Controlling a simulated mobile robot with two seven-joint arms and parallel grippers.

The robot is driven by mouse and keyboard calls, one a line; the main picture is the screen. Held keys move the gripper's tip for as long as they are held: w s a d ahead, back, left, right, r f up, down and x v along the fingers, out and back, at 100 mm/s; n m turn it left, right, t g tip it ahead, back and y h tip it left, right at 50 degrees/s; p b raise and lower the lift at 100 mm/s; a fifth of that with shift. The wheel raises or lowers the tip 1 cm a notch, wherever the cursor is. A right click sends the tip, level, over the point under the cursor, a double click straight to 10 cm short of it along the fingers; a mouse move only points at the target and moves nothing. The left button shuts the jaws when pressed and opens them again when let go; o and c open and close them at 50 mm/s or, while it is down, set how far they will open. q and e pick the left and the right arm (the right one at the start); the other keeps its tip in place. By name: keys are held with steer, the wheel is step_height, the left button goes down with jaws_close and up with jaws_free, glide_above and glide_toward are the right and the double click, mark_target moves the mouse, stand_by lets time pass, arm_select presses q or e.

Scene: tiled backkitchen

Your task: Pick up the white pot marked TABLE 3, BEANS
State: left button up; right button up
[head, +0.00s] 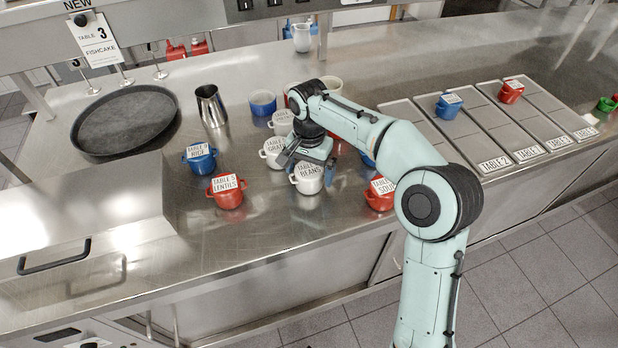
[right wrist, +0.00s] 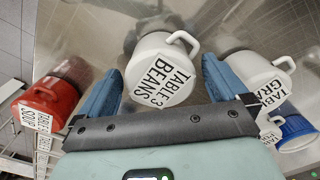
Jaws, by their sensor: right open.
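The white pot marked TABLE 3, BEANS (head: 308,178) stands upright on the steel counter, partly behind my right gripper in the head view. In the right wrist view the same pot (right wrist: 155,62) sits between the two blue fingers, its label facing the camera and a handle at its upper right. My right gripper (right wrist: 160,85) is open, with a gap visible between the pot and each finger. In the head view the right gripper (head: 302,158) is over the back edge of the pot. My left gripper is not in view.
A white gravy pot (head: 272,152) stands close behind left; red lentils (head: 227,191), blue rice (head: 200,157) and red soup (head: 380,196) pots stand around. A round black tray (head: 123,121) lies left. Table trays (head: 470,130) lie right. The counter front is clear.

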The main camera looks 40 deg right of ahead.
step_height(320, 180, down, 2)
steer(key=shift+f, duration=0.15)
steer(key=c, duration=1.2)
steer(key=shift+c, duration=0.2)
